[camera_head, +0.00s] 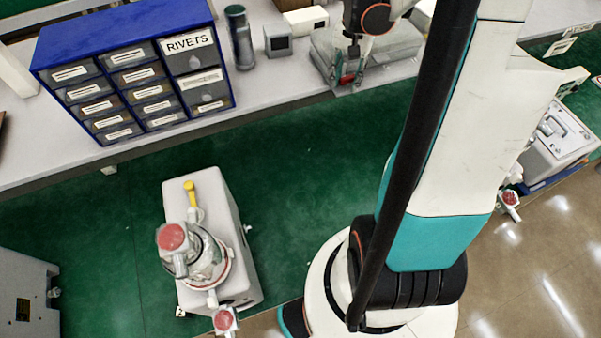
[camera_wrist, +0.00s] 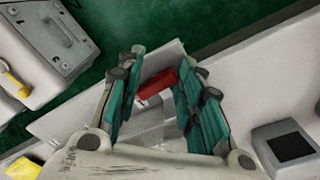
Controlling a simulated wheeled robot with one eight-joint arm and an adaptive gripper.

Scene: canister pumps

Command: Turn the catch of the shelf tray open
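The shelf tray (camera_head: 390,45) is a clear, shallow box on the white shelf at the top of the head view. Its red catch (camera_head: 347,79) is at the tray's near left corner. My gripper (camera_head: 352,56) points down there, just above the catch. In the wrist view my gripper (camera_wrist: 163,72) is open, with its teal finger pads on either side of the red catch (camera_wrist: 157,84). I cannot tell whether a pad touches it. The tray's clear wall shows between the fingers, and the fingers hide part of the tray.
A blue drawer cabinet (camera_head: 130,68), a dark cylinder (camera_head: 240,38) and a small grey box (camera_head: 278,41) stand left of the tray. A pump unit with a yellow lever (camera_head: 191,192) is on the green floor below. The shelf front near the tray is clear.

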